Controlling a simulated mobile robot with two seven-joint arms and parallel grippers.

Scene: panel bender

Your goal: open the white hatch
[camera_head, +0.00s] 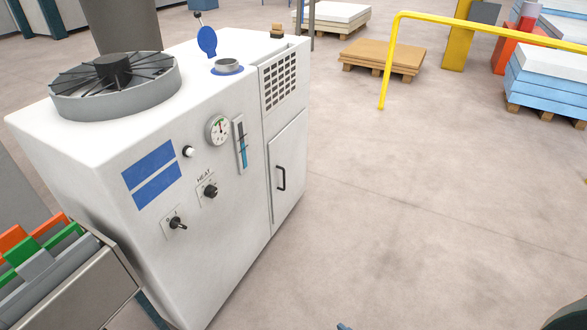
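The white hatch (287,168) is the tall door panel on the right part of the white machine's front. It has a dark upright bar handle (281,179) near its left edge. The hatch looks shut, flush with the white machine (225,240). Neither of my grippers can be made out in the head view.
The machine carries a fan (115,85), an open blue cap (207,41), a gauge (218,129) and knobs. A metal bin with coloured pieces (75,295) stands at lower left. A yellow rail (390,60) and pallets are behind. Floor right of the hatch is clear.

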